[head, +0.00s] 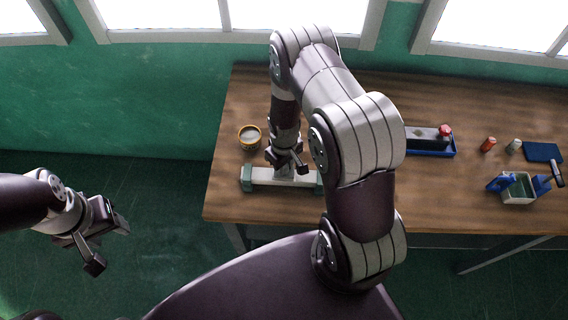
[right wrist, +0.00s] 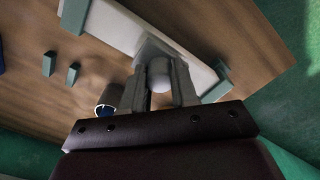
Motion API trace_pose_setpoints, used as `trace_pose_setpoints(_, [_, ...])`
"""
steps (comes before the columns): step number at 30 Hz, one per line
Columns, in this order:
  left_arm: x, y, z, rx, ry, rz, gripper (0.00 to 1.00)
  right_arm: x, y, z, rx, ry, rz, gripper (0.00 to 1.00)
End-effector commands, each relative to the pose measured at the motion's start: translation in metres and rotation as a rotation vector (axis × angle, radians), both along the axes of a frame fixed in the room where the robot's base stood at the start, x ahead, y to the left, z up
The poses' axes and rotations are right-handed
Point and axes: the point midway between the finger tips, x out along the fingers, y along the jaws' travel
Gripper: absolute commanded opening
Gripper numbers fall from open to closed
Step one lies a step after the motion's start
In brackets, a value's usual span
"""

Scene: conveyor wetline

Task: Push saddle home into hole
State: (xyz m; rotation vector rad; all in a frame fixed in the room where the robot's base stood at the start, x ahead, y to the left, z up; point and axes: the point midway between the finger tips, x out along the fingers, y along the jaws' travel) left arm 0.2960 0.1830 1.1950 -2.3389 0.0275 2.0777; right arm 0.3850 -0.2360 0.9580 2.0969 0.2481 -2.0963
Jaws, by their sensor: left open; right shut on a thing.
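A pale bar-shaped fixture (head: 262,175) with green end blocks lies near the table's front left edge. It also shows in the right wrist view (right wrist: 115,25). My right gripper (head: 287,162) points down over the middle of the bar. In the right wrist view its fingers are shut on a pale, rounded piece (right wrist: 158,72), which appears to be the saddle. The piece is at a grey block on the bar. The hole is hidden, so I cannot tell how deep the saddle sits. My left gripper (head: 98,247) is open and empty over the floor, left of the table.
A yellow-rimmed tin (head: 250,134) stands just behind the fixture. Right of my arm are a blue tray (head: 432,152), small bottles (head: 488,144), a blue pad (head: 542,152) and a pale bin (head: 517,190) with blue-handled items. The wrist view shows two small green blocks (right wrist: 73,73).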

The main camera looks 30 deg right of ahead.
Motion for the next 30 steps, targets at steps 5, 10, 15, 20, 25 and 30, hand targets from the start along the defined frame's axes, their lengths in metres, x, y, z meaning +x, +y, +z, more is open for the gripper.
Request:
trace_pose_setpoints(5, [0.000, 0.000, -0.004, 0.000, 0.000, 0.000, 0.52, 0.000, 0.000, -0.005, 0.000, 0.000, 0.000, 0.00])
trace_pose_setpoints(10, [0.000, 0.000, -0.007, 0.000, 0.000, 0.000, 0.52, 0.000, 0.000, -0.008, 0.000, 0.000, 0.000, 0.00])
trace_pose_setpoints(15, [0.000, 0.000, -0.010, 0.000, 0.000, 0.000, 0.52, 0.000, 0.000, -0.012, 0.000, 0.000, 0.000, 0.00])
trace_pose_setpoints(20, [0.000, 0.000, -0.013, 0.000, 0.000, 0.000, 0.52, 0.000, 0.000, -0.016, 0.000, 0.000, 0.000, 0.00])
trace_pose_setpoints(25, [0.000, 0.000, -0.012, 0.000, 0.000, 0.000, 0.52, 0.000, 0.000, -0.015, 0.000, 0.000, 0.000, 0.58])
trace_pose_setpoints(30, [0.000, 0.000, -0.012, 0.000, 0.000, 0.000, 0.52, 0.000, 0.000, -0.015, 0.000, 0.000, 0.000, 0.58])
